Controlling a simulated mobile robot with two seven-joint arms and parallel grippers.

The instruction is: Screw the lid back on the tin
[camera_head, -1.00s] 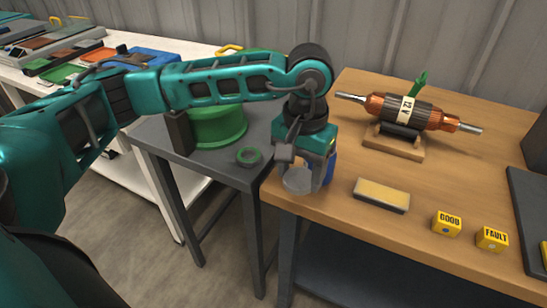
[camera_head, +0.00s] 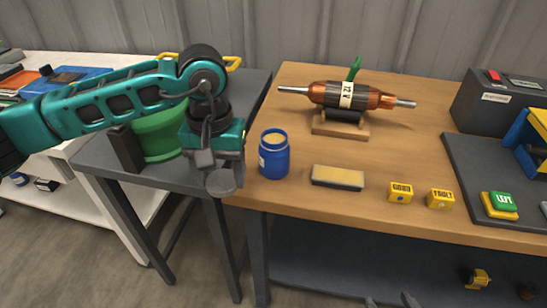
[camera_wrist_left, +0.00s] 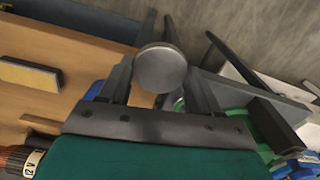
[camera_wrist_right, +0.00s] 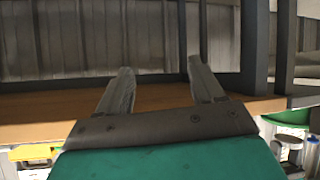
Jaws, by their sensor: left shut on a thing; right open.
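The tin (camera_head: 274,158) is a blue jar standing upright and open near the front left corner of the wooden bench, with tan stuff showing inside its mouth. The lid (camera_head: 222,182) is a grey disc; it also shows in the left wrist view (camera_wrist_left: 160,68) between the fingertips. My left gripper (camera_head: 221,165) points down and is shut on the lid, left of the tin and apart from it, by the bench's left edge. My right gripper (camera_wrist_right: 160,80) is open and empty in the right wrist view, with a wooden edge beyond it.
A sponge block (camera_head: 338,177) lies right of the tin, with yellow GOOD (camera_head: 400,192) and FAULT (camera_head: 440,198) blocks further right. A rotor (camera_head: 350,96) rests on a wooden stand behind. A green spool (camera_head: 160,135) stands on the grey table at left.

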